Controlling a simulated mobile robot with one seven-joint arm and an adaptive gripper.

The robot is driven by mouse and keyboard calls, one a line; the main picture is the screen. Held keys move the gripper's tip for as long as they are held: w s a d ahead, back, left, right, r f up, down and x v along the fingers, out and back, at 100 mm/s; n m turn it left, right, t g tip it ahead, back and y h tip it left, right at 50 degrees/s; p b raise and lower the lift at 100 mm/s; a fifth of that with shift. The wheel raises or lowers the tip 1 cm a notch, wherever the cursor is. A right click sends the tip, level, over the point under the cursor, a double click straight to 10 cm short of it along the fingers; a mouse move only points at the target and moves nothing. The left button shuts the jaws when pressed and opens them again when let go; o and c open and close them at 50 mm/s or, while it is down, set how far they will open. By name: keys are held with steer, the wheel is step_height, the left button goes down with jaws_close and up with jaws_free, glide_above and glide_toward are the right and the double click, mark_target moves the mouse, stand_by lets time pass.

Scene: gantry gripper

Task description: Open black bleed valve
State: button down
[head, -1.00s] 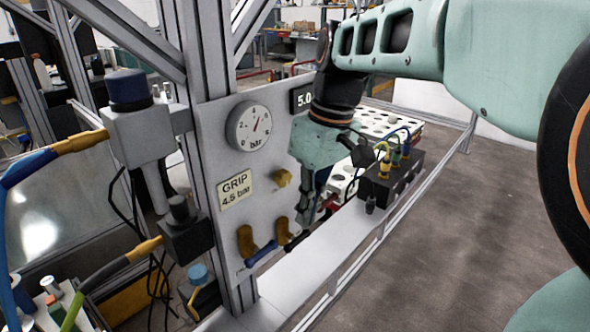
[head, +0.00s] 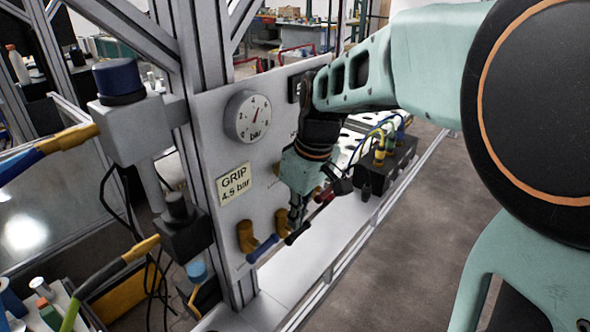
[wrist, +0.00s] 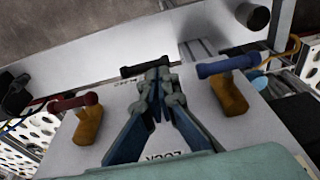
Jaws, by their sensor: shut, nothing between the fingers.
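The black bleed valve's handle (head: 298,233) is on the grey panel, between the blue-handled valve (head: 262,248) and the red-handled valve (head: 325,193). In the wrist view the black handle (wrist: 145,67) lies just beyond my fingertips, with the red handle (wrist: 72,101) at left and the blue handle (wrist: 228,66) at right. My gripper (head: 294,222) is shut and empty, its tips at the black handle; they also show in the wrist view (wrist: 160,76). I cannot tell whether they touch it.
A round gauge (head: 247,117) and a "GRIP 4.5 bar" label (head: 234,184) are on the panel (head: 222,107). A black block with coloured cables (head: 386,166) stands on the ledge behind my gripper. Open floor (head: 420,240) lies to the right.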

mark_target(290, 239)
steer(key=shift+w+a+f, duration=0.15)
steer(key=shift+f, duration=0.8)
steer(key=shift+w+a+f, duration=0.1)
steer(key=shift+a+f, duration=0.05)
steer(key=shift+f, duration=0.75)
steer(key=shift+s+a+f+b, duration=0.2)
steer(key=shift+s+f+b, duration=0.15)
steer(key=shift+b, duration=0.2)
steer(key=shift+s+a+f+b, duration=0.15)
steer(key=shift+f+b, duration=0.45)
steer(key=shift+b, duration=0.15)
steer(key=shift+s+a+f+b, duration=0.2)
steer(key=shift+f+b, duration=0.35)
steer(key=shift+b, duration=0.2)
steer(key=shift+s+a+f+b, duration=0.1)
steer(key=shift+s+f+b, duration=0.05)
steer(key=shift+f+b, duration=0.55)
steer(key=shift+r, duration=0.2)
steer(key=shift+r+p, duration=0.55)
steer(key=shift+r, duration=0.25)
